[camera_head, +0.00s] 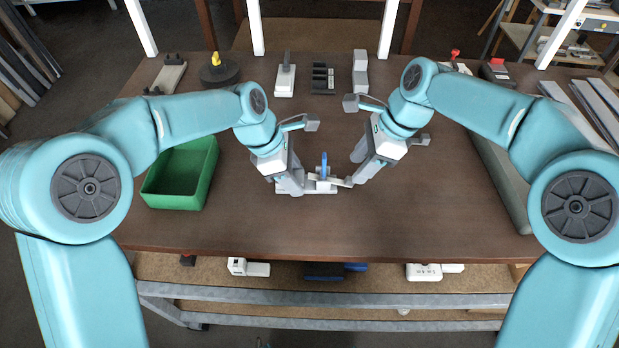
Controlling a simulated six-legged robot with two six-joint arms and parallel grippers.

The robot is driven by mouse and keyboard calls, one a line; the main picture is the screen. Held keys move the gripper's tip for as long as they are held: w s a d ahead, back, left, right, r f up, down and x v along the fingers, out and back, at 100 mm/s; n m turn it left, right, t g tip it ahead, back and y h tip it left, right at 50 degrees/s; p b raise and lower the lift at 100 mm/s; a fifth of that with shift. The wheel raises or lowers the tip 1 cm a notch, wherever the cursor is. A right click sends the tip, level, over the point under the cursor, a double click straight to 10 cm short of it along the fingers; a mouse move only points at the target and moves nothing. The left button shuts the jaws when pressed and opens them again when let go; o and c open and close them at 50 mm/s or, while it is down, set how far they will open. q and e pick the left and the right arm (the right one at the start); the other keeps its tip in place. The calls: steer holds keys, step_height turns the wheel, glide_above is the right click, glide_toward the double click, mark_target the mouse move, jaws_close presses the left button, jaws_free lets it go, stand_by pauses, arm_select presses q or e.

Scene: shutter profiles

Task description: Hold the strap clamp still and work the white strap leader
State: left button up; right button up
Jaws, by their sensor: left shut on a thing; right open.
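The strap clamp (308,189) is a small pale block low on the middle of the brown table, with a blue upright part (323,166) on it. My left gripper (303,185) comes in from the left and is shut on the clamp's left side. My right gripper (349,173) is open at the clamp's right end, close to a small pale piece there. I cannot tell whether that piece is the white strap leader, and whether the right fingers touch it is too small to see.
A green tray (153,196) stands left on the table (420,215). Along the back are a dark round base (220,75), a white block with a grey handle (285,80), a black part (322,78) and grey blocks (360,72). Long profiles lie at the right. The table's front middle is clear.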

mark_target(332, 178)
arm_select(q)
steer(key=shift+s+r, duration=0.1)
steer(key=shift+s, duration=0.05)
arm_select(e)
steer(key=x, duration=0.3)
steer(key=shift+s+f, duration=0.1)
steer(key=shift+s, duration=0.05)
steer(key=shift+a+f, duration=0.25)
steer(key=shift+f, duration=0.3)
